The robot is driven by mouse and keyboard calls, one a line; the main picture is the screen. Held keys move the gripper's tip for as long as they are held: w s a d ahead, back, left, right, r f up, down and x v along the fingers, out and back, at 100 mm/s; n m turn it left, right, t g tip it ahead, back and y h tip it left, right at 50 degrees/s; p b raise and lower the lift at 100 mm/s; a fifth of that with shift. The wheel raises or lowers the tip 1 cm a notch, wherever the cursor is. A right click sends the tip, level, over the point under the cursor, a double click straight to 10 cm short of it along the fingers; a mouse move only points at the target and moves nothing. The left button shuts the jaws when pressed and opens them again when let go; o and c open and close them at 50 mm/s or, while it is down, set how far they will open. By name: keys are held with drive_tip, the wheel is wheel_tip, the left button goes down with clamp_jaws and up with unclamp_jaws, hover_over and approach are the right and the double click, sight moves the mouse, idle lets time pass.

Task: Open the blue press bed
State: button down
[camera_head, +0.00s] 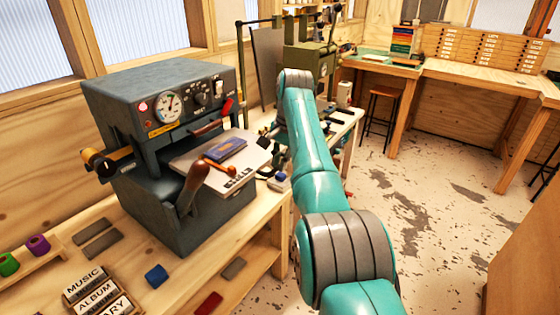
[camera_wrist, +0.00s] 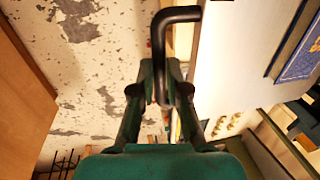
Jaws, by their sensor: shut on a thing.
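The blue-grey press (camera_head: 160,95) stands on the bench at left in the head view, with a gauge and knobs on its front. Its pale bed plate (camera_head: 256,158) sticks out of the front and carries a blue book (camera_head: 227,148) and a line of type (camera_head: 238,179). In the wrist view the bed plate (camera_wrist: 235,60) fills the right, with the book (camera_wrist: 300,52) at its edge. My gripper (camera_wrist: 160,88) is shut on a black bent handle (camera_wrist: 160,40) beside the bed plate. The gripper is mostly hidden behind my arm in the head view.
A wooden-handled lever (camera_head: 192,188) and an orange-ended tool (camera_head: 218,168) are at the bed's near side. A green machine (camera_head: 308,62) stands behind. Type blocks (camera_head: 95,290) and small coloured pieces lie on the near bench. The floor (camera_head: 405,190) at right is clear.

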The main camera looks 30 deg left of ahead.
drive_tip(key=shift+d, duration=0.1)
drive_tip(key=c, duration=1.4)
unclamp_jaws()
drive_tip(key=shift+c, duration=0.2)
wheel_tip(320, 180, up, 12)
drive_tip(key=d, duration=0.2)
drive_tip(key=shift+d+f, duration=0.1)
